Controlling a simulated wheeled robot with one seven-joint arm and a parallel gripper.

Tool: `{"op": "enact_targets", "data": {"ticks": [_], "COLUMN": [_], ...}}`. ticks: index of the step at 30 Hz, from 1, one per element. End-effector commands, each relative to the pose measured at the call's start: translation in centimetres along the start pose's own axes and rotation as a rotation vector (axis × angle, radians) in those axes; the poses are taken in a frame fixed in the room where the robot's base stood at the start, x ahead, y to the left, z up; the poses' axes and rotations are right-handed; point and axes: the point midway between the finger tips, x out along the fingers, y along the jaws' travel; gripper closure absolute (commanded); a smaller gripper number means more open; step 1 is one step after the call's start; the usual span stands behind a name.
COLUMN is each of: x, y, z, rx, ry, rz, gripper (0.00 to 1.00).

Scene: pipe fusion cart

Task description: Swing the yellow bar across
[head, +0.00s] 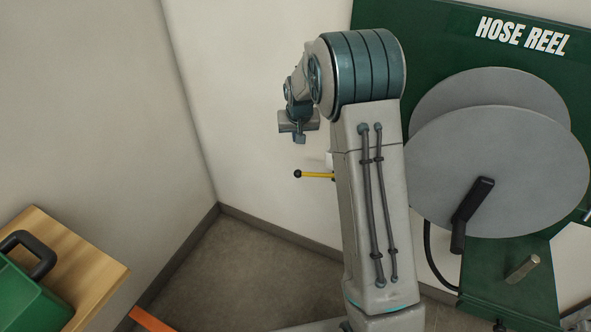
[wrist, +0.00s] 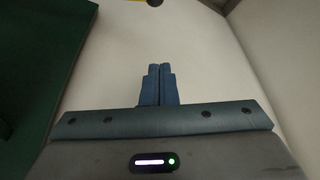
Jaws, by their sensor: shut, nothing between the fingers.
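The yellow bar (head: 318,175) shows in the head view as a short, nearly level bar with a black ball at its left end. Its right end is hidden behind my arm. My gripper (head: 299,138) is above the ball end and apart from it in the picture, pointing down. In the wrist view the two blue fingers of my gripper (wrist: 160,68) are together with nothing between them. A small yellow piece (wrist: 155,2), likely part of the bar, shows at the top edge of the wrist view, beyond the fingertips.
A green hose reel stand (head: 450,45) with grey discs (head: 520,150) and a black crank handle (head: 470,215) stands at the right. A wooden table (head: 95,270) with a green toolbox (head: 30,295) is at the lower left. Pale walls meet in a corner behind.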

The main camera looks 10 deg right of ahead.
Motion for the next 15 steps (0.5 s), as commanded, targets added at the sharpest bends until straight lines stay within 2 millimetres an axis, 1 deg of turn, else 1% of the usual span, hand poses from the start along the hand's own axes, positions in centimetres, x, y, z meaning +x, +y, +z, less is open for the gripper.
{"op": "enact_targets", "data": {"ticks": [1, 3, 15], "x": [1.23, 1.89, 2.15], "y": [-0.04, -0.07, -0.09], "z": [-0.05, -0.22, -0.28], "rx": [0.001, 0.001, 0.001], "ry": [0.000, 0.001, 0.001], "rz": [0.001, 0.002, 0.002], "gripper": [1.00, 1.00, 1.00]}}
